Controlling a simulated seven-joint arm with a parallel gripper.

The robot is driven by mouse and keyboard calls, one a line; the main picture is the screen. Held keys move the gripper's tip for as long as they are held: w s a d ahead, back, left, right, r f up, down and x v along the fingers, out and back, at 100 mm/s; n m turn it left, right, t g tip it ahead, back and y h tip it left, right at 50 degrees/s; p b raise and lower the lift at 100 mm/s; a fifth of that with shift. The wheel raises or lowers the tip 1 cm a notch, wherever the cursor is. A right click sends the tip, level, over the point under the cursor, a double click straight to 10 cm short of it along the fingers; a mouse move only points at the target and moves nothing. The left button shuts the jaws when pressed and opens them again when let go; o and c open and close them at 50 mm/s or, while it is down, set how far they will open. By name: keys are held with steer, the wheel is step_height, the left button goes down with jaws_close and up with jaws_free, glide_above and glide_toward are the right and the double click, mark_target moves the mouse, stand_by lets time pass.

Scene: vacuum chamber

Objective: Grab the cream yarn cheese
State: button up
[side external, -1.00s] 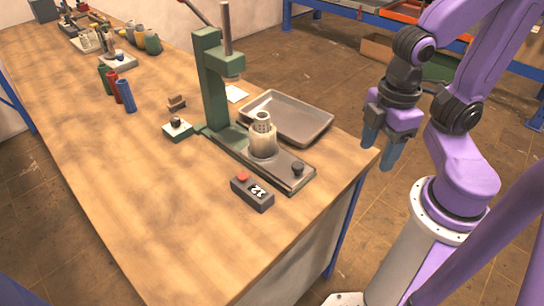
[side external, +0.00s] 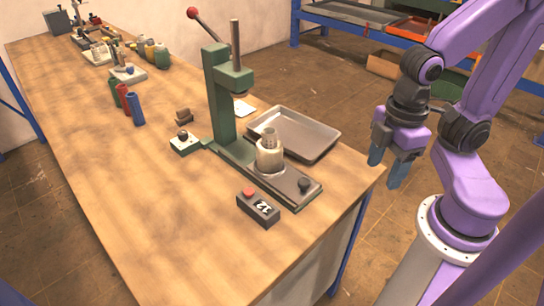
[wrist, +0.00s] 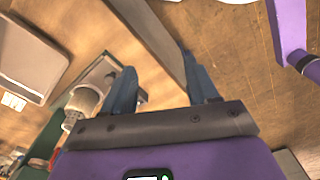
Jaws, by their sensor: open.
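The cream yarn cheese (side external: 270,157), a short cream cylinder with a narrower tube on top, stands upright on the base of the green press (side external: 222,100). In the wrist view it shows at the left (wrist: 86,101), outside the jaws. My gripper (side external: 385,173) is open and empty, pointing down beyond the table's right edge, to the right of the cheese and apart from it. In the wrist view the two blue fingers (wrist: 160,68) stand apart with the table edge between them.
A grey metal tray (side external: 325,148) lies behind the cheese. A black box with a red button (side external: 258,207) sits in front of the press. Green, red and blue bobbins (side external: 135,108) stand further left. The table's front left (side external: 150,220) is clear.

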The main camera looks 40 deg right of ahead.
steer(key=o, duration=0.8)
steer(key=a+f+m+y, duration=0.3)
steer(key=a+m+y, duration=0.1)
steer(key=a, duration=0.8)
steer(key=m+t+h, duration=0.7)
steer(key=m+t, duration=0.4)
steer(key=t, duration=0.2)
glide_toward(277, 154)
steer(key=shift+r+x, duration=0.15)
steer(key=shift+x, duration=1.9)
steer(key=shift+r+x, duration=0.15)
steer(key=shift+x, duration=1.95)
steer(key=x, duration=0.4)
steer(key=shift+f, duration=0.35)
steer(key=shift+w+d+f, duration=0.1)
steer(key=shift+w+f, duration=0.1)
steer(key=shift+w, duration=0.35)
